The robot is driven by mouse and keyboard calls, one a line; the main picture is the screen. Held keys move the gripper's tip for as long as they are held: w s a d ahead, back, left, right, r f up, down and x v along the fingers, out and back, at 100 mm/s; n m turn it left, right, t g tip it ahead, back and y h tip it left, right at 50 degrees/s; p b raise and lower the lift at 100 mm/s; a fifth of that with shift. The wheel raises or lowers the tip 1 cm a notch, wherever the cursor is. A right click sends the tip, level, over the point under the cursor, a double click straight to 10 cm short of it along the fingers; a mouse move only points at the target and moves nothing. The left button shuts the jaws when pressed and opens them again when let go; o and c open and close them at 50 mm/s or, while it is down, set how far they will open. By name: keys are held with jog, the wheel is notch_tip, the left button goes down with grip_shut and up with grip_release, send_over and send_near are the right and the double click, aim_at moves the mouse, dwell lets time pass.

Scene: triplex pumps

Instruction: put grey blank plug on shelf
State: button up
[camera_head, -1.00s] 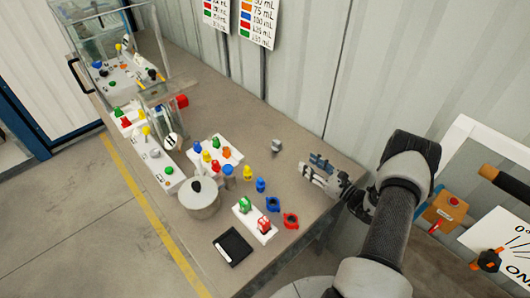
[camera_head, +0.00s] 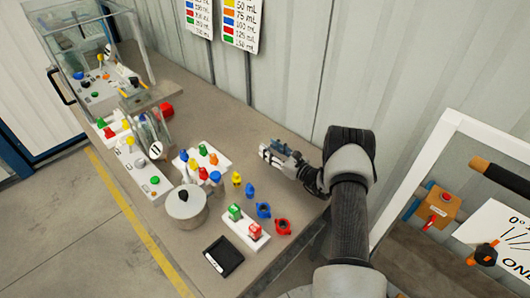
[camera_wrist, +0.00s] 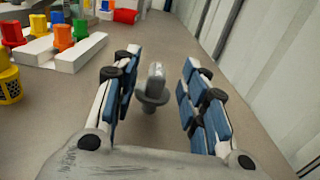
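The grey blank plug (camera_wrist: 152,92) is on the table, between and slightly ahead of my fingers in the wrist view. It has a round flange and a narrower upright stem. My gripper (camera_wrist: 160,62) is open around it, with a gap on both sides. In the head view my gripper (camera_head: 268,152) is low over the table's right part, near the wall, and hides the plug. I cannot tell which surface is the shelf; a white rack (camera_head: 220,157) with several coloured plugs stands left of my gripper.
Loose yellow and blue plugs (camera_head: 249,190) stand just left of my gripper. A white block (camera_head: 246,231) with green and red pieces and a metal pot (camera_head: 186,208) are nearer. A glass case (camera_head: 75,50) is at far left. The corrugated wall (camera_head: 290,70) is close behind.

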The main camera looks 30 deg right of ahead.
aim_at(265, 146)
jog(key=x, duration=0.3)
jog(key=shift+w+a+f+b, duration=0.1)
jog(key=shift+a+f+b, duration=0.05)
jog(key=shift+b, duration=0.15)
grip_shut()
